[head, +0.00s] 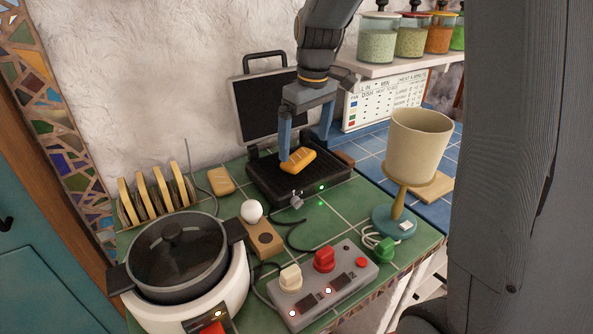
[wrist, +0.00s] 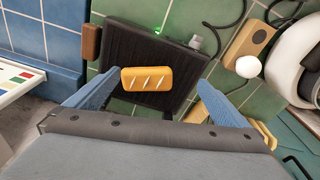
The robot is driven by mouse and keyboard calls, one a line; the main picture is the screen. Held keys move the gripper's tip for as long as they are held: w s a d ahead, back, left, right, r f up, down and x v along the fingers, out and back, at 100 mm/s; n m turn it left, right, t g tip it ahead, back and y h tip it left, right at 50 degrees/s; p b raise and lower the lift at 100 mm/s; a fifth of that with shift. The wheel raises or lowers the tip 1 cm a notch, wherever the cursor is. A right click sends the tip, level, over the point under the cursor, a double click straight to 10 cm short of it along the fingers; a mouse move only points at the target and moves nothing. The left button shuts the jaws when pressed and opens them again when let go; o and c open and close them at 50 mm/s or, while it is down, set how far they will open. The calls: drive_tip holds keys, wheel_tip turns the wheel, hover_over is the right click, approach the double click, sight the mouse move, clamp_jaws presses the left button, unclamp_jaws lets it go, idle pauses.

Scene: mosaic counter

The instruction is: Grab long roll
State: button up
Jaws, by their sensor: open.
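A golden-brown long roll (head: 298,161) with pale score marks lies on the dark lower plate of an open contact grill (head: 318,187). The wrist view shows the roll (wrist: 147,79) lying crosswise between my fingers, slightly beyond their tips. My gripper (head: 304,148) is open above the grill, one finger on each side of the roll. In the wrist view my gripper (wrist: 146,92) shows a gap on both sides of the roll, wider on the right. I cannot tell the exact height of the fingertips above the plate.
The grill's raised lid (head: 264,105) stands behind. A plain tan roll (head: 220,181) lies left of the grill, beside a toast rack (head: 156,196). A lamp (head: 419,145) stands right; a control box (head: 322,285) and lidded cooker (head: 178,262) are in front.

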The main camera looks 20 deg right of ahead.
drive_tip(key=n+b, duration=0.1)
drive_tip(key=n, duration=0.1)
hover_over(299, 156)
drive_tip(key=shift+r, duration=0.2)
wheel_tip(299, 156, down, 2)
drive_tip(key=shift+w, duration=0.15)
drive_tip(key=f+p, duration=0.1)
drive_tip(key=f, duration=0.1)
drive_tip(key=f+p, duration=0.1)
drive_tip(key=f, duration=0.1)
drive_tip(key=shift+s+d+f, duration=0.15)
drive_tip(key=shift+s, duration=0.05)
drive_tip(key=shift+w+f, duration=0.1)
drive_tip(key=shift+f, duration=0.5)
drive_tip(key=c, duration=0.4)
